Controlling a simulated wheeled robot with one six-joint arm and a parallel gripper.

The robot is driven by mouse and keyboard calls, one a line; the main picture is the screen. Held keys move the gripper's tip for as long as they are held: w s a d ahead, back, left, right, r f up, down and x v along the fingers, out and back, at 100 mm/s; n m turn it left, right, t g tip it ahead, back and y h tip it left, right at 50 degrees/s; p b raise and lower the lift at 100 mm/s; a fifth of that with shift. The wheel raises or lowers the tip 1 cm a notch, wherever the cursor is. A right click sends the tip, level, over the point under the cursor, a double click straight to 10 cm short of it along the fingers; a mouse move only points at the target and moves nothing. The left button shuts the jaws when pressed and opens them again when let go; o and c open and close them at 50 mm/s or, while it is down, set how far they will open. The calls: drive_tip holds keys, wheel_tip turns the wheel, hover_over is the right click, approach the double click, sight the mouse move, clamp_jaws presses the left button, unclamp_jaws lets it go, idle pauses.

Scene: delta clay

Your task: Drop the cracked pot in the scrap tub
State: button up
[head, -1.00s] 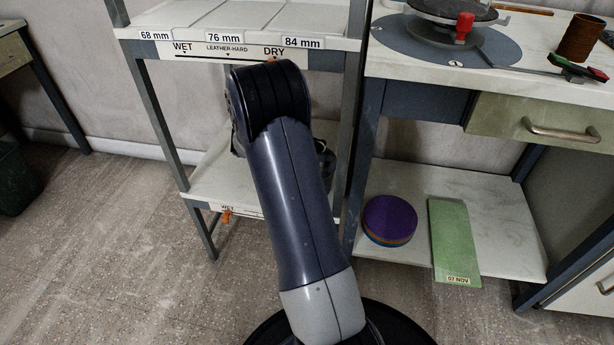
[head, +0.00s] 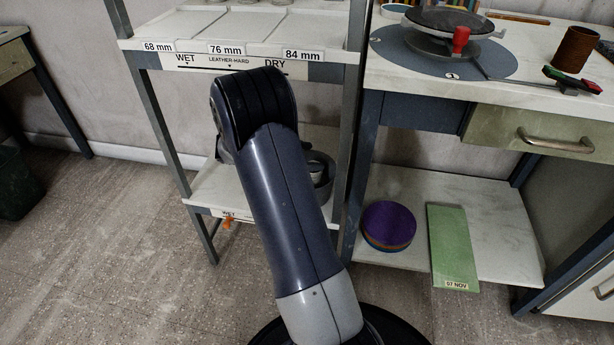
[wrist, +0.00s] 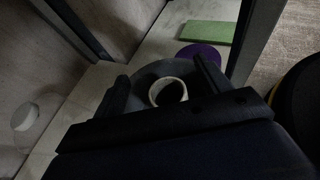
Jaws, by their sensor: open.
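In the wrist view, my gripper (wrist: 162,72) is open, one dark finger on each side of a small round pot (wrist: 157,99) with a pale rim and dark inside. The pot appears within the outline of a grey round tub (wrist: 146,72); whether it rests on the bottom is unclear. No crack can be made out. In the head view, a grey tub (head: 322,172) shows partly behind my arm on the lower shelf.
The shelf rack's upper board (head: 240,30) is above, with metal legs close around my arm.

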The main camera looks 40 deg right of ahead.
sight(322, 158)
drive_tip(key=p+v, duration=0.2)
drive_tip(key=v, duration=0.5)
drive_tip(key=shift+d, duration=0.1)
drive_tip(key=b+x, duration=0.5)
drive_tip(key=x, duration=0.6)
drive_tip(key=shift+s+f, duration=0.1)
drive_tip(key=shift+f, duration=0.15)
drive_tip(key=shift+r+p, duration=2.85)
drive_tip(key=shift+p, duration=0.2)
